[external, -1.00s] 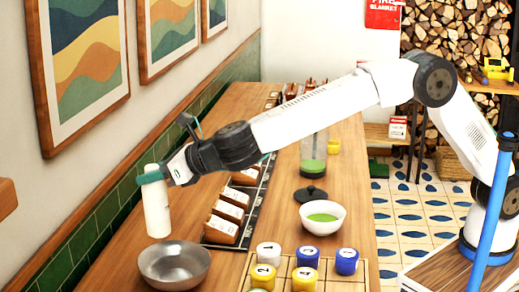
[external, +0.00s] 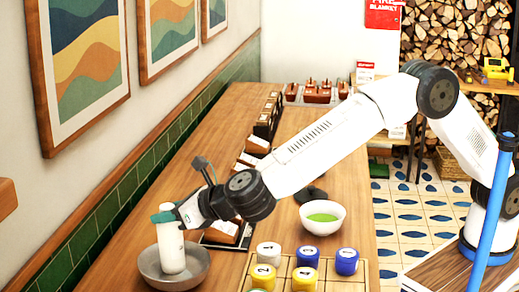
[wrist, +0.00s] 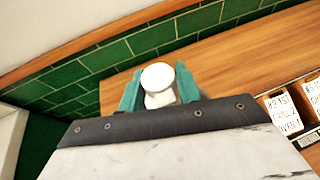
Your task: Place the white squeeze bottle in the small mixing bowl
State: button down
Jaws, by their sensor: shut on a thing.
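The white squeeze bottle (external: 170,247) stands upright with its lower end inside the small metal mixing bowl (external: 204,265) in the external view. I cannot tell whether its base touches the bowl's bottom. My gripper (external: 165,214) is shut around the upper part of the bottle. In the wrist view the bottle's white top (wrist: 158,76) shows between the green fingers of my gripper (wrist: 159,92). The bowl is hidden in the wrist view.
A white bowl of green stuff (external: 322,217) stands to the right. Numbered white, yellow and blue pots sit in a wooden grid (external: 368,272) at the front. Labelled boxes (external: 222,231) stand behind my gripper. A green tiled wall (external: 110,212) borders the counter's left side.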

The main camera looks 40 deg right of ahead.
aim_at(171, 241)
jog(key=shift+f, duration=1.3)
jog(key=c, duration=1)
grip_release()
jog(key=shift+o, duration=0.2)
